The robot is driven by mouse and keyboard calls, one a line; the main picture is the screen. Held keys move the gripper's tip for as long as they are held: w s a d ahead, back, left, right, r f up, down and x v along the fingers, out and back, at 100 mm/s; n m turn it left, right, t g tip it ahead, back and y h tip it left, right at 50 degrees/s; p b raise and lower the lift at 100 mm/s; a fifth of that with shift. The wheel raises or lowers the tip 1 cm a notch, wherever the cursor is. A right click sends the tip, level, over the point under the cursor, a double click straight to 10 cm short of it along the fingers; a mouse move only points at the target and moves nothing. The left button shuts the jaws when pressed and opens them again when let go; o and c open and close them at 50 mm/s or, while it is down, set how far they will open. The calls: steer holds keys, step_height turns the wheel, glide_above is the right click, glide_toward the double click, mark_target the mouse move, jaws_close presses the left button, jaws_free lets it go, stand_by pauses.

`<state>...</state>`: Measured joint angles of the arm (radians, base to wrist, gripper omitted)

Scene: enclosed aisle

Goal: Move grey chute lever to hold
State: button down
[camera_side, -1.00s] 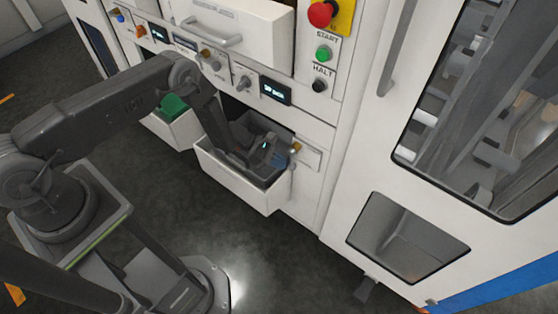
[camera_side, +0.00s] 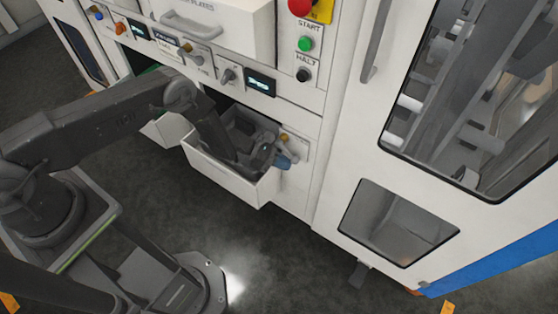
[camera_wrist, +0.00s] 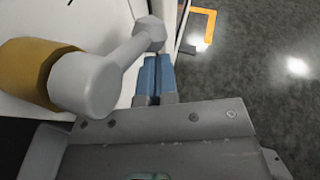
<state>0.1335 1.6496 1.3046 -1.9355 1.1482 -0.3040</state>
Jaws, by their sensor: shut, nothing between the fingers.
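The grey lever (camera_wrist: 90,85) stands on a brass-coloured hub (camera_wrist: 38,72) at the left of the wrist view. Its arm runs up and right to a rounded end. In the side view its brass hub (camera_side: 284,137) shows on the white panel right of the open bin; the lever's arm is too small to read there. My gripper (camera_wrist: 157,62) is shut and empty, its blue fingers together just below and right of the lever's end. I cannot tell whether they touch it. In the side view my gripper (camera_side: 284,162) is just below the hub. No position marks are readable.
An open white bin (camera_side: 222,177) juts out beneath my wrist. Above are knobs, a small display (camera_side: 260,83), a drawer handle (camera_side: 190,27), a green START button (camera_side: 306,44) and a black HALT button (camera_side: 304,75). A windowed cabinet (camera_side: 340,150) stands at right. Dark floor lies open in front.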

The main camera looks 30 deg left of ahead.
steer(key=d+h, duration=0.1)
steer(key=d+r+h, duration=0.1)
steer(key=shift+r+n+t+h, duration=0.25)
steer(key=shift+n+t+h, duration=0.05)
steer(key=shift+h, duration=0.1)
steer(key=v, duration=1.3)
steer(key=shift+s+a, duration=0.2)
steer(key=shift+a, duration=0.15)
steer(key=shift+r, duration=0.15)
